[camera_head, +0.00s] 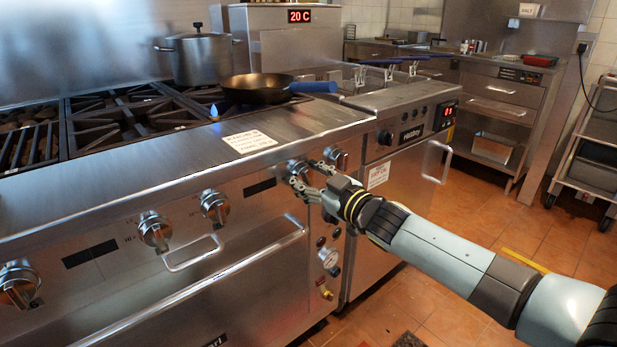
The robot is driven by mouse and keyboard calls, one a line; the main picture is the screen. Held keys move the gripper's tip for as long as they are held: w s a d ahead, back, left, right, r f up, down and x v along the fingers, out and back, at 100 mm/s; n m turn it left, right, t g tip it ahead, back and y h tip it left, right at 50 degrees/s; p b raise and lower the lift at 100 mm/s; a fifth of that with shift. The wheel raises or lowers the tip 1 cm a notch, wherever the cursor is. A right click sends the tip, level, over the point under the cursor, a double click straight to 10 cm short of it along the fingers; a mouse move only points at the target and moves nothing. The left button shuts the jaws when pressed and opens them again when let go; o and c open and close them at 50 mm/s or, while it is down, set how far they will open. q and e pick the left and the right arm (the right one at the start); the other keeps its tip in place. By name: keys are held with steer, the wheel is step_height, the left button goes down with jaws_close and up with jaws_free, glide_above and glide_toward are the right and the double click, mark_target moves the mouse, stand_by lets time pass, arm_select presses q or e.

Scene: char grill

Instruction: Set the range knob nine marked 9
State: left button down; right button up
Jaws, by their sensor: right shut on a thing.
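Several round steel knobs run along the sloped front panel of the range (130,185). My right gripper (300,180) is at a knob (297,168) toward the right end of the row and is shut on it. The fingers cover much of that knob, and I cannot read a number on it. Another knob (337,157) sits just to its right. To the left are a knob (214,206), a knob (154,231) and a knob (19,283) at the picture's left edge. My left gripper is not in view.
A pan (257,90) with a blue handle and a lidded pot (199,58) stand on the range top. An oven handle (215,275) runs below the knobs. A fryer (405,125) stands at the right. The tiled floor (490,215) is open.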

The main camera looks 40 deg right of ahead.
steer(key=shift+a+f+n+b, duration=0.1)
steer(key=shift+n+b, duration=0.35)
steer(key=shift+n, duration=1.75)
steer(key=o, duration=1.1)
steer(key=shift+s, duration=0.1)
steer(key=s, duration=0.8)
steer(key=s+d, duration=0.1)
steer(key=s, duration=0.2)
steer(key=shift+s, duration=0.4)
steer(key=shift+a, duration=0.1)
